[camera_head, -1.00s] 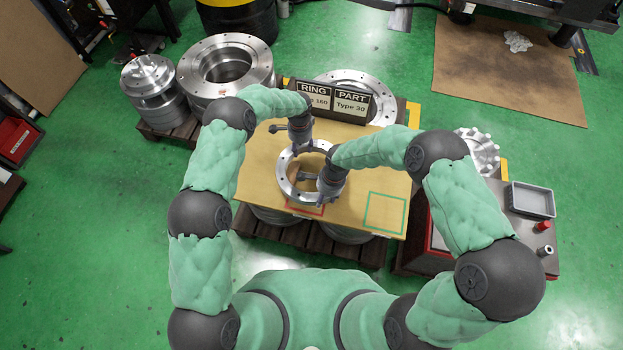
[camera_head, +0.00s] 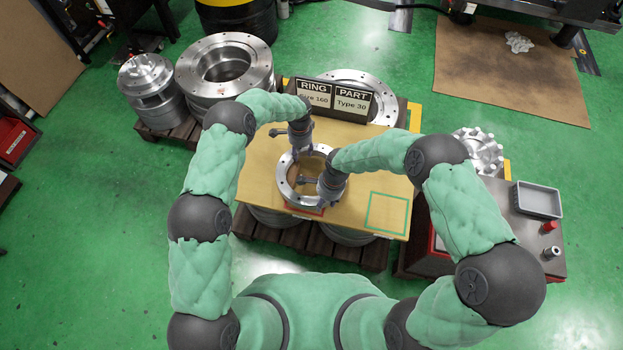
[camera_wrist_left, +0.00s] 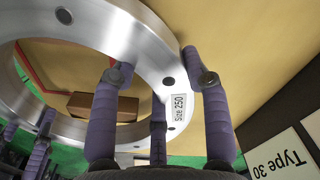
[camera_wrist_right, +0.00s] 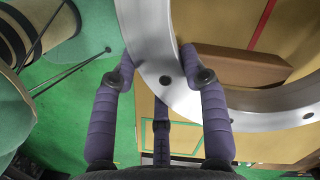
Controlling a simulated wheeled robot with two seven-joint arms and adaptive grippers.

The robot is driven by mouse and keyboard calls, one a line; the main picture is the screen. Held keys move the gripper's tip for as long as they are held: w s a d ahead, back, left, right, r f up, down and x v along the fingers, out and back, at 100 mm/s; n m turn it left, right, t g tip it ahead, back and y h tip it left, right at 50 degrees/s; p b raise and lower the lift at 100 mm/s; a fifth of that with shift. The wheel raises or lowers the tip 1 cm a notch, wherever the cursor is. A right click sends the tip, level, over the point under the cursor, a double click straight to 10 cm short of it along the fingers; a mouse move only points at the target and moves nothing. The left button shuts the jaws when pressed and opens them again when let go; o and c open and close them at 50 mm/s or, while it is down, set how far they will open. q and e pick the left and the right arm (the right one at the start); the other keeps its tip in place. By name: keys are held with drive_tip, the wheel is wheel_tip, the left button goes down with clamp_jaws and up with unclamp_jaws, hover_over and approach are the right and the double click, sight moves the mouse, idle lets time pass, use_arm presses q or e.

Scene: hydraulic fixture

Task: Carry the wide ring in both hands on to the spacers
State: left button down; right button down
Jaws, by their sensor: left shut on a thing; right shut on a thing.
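The wide ring (camera_head: 284,184) is a shiny metal ring with bolt holes, over the yellow tabletop above a red outline (camera_head: 308,211). A brown block, seemingly a spacer, shows through the ring's opening in the left wrist view (camera_wrist_left: 98,107) and partly behind the ring in the right wrist view (camera_wrist_right: 238,67). Whether ring and block touch is unclear.
A green outline (camera_head: 387,212) on the right of the tabletop is empty. Large metal rings (camera_head: 224,66) stand behind left. A grey tray (camera_head: 537,200) sits at right.

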use_arm(q)
drive_tip(key=shift+w, duration=0.4)
use_arm(e)
drive_tip(key=shift+s+f, duration=0.25)
drive_tip(key=shift+f, duration=0.2)
use_arm(q)
drive_tip(key=c, duration=0.8)
unclamp_jaws()
drive_tip(key=shift+s+f, duration=0.1)
drive_tip(key=shift+f, duration=0.05)
use_arm(e)
drive_tip(key=c, duration=0.8)
unclamp_jaws()
drive_tip(key=shift+s, duration=0.1)
use_arm(q)
drive_tip(key=shift+o, duration=0.9)
drive_tip(key=shift+s, duration=0.1)
use_arm(e)
drive_tip(key=shift+o, duration=0.7)
use_arm(q)
drive_tip(key=shift+s, duration=0.1)
use_arm(e)
drive_tip(key=shift+w+r, duration=0.1)
drive_tip(key=shift+w, duration=0.1)
